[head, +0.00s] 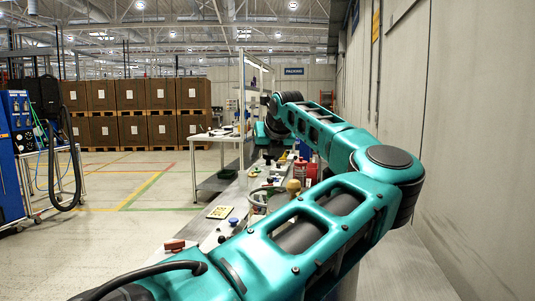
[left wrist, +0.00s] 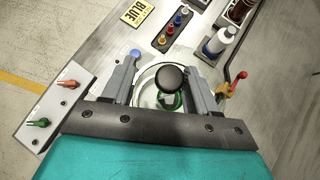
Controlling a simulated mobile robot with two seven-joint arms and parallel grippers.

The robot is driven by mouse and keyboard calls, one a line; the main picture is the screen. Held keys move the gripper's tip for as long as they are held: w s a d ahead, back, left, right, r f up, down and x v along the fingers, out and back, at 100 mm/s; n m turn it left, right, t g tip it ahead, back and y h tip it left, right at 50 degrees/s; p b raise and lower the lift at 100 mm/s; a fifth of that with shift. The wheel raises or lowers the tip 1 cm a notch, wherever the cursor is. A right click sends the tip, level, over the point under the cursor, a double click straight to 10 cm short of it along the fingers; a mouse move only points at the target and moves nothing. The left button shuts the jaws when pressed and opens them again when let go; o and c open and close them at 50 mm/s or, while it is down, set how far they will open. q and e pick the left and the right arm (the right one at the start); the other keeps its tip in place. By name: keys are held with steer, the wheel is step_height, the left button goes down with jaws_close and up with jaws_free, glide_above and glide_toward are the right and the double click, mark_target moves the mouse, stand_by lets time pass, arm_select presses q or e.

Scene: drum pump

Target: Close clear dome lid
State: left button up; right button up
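A clear dome (left wrist: 148,78) with a round black knob (left wrist: 172,78) on it shows in the left wrist view. Green parts show below the knob. My left gripper (left wrist: 163,65) is open, with one grey finger on each side of the knob. The knob is between the fingers, and no contact with either finger is visible. I cannot tell from above whether the dome is seated or raised. In the head view my left arm reaches over the bench, and its fingertips are too small to read. My right gripper is not in view.
In the left wrist view, a plate with red and green levers (left wrist: 52,104) is at left. A yellow card (left wrist: 150,12), coloured plugs (left wrist: 176,24), a white-and-blue bottle (left wrist: 217,42) and a red-yellow valve (left wrist: 236,84) surround the dome. A wall (head: 480,120) is right of the bench.

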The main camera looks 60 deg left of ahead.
arm_select(q)
steer(key=shift+w+d, duration=0.15)
steer(key=shift+d+r, duration=0.15)
steer(key=v, duration=1.2)
steer(key=shift+r, duration=0.2)
steer(key=shift+d+f, duration=0.1)
